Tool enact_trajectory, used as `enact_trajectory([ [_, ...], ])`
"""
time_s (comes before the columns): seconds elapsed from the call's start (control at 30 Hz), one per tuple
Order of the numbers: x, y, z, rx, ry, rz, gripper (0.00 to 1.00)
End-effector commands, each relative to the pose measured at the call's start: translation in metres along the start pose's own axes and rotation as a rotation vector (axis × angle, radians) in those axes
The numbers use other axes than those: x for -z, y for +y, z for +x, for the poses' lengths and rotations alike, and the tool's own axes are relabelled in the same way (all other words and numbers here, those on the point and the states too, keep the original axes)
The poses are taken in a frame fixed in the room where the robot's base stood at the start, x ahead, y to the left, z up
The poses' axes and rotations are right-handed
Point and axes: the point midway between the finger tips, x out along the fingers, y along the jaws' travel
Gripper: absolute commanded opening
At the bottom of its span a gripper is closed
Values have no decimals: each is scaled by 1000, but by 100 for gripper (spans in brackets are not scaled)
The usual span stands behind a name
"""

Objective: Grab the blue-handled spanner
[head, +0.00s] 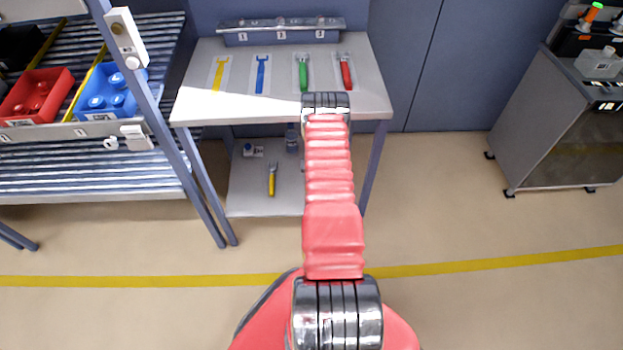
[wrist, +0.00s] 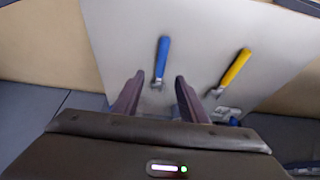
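The blue-handled spanner (wrist: 161,60) lies on a pale grey surface in the wrist view, its metal end towards me. This looks like the lower shelf (head: 247,190) of the table; in the head view my arm seems to hide the spanner there. My gripper (wrist: 160,77) is open, its two dark fingers apart with the spanner's metal end between them in the picture. I see no contact; the height gap cannot be told.
The tabletop (head: 200,103) above holds a green spanner (head: 303,72), a red one (head: 346,72), and flat yellow (head: 217,74) and blue (head: 262,74) spanner shapes.

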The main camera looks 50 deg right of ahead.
Motion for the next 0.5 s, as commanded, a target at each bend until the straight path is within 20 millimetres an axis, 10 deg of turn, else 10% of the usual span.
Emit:
enact_trajectory([
  [0.5, 0, -5, 22, 6, 0, -8, 39],
])
